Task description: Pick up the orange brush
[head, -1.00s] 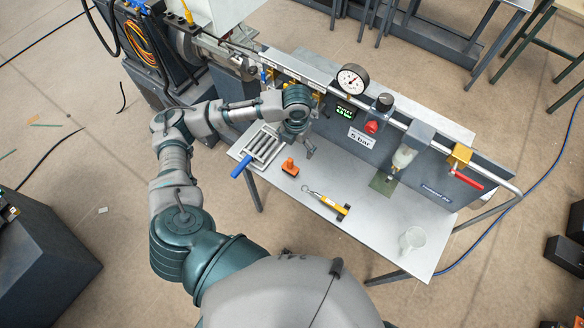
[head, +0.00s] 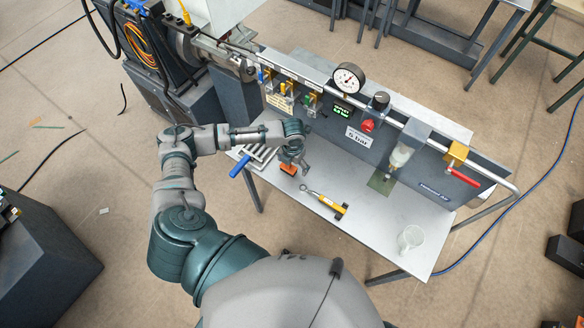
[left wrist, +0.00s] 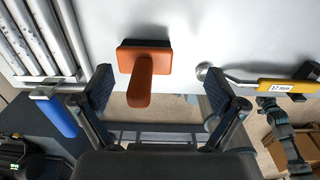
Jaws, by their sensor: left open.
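The orange brush (left wrist: 141,82) stands on the table in the left wrist view, its orange handle pointing toward my gripper and its dark-edged base against the table top. My left gripper (left wrist: 155,92) is open, with one dark finger pad on each side of the brush and nothing held. In the head view the brush (head: 288,169) shows just below my left gripper (head: 294,165) and is partly covered by it. Whether the fingers reach down level with the handle is hard to tell. My right gripper is not in view.
A clear cup (head: 411,237) stands near the table's right end. A panel with gauge (head: 348,77) and valves runs along the back.

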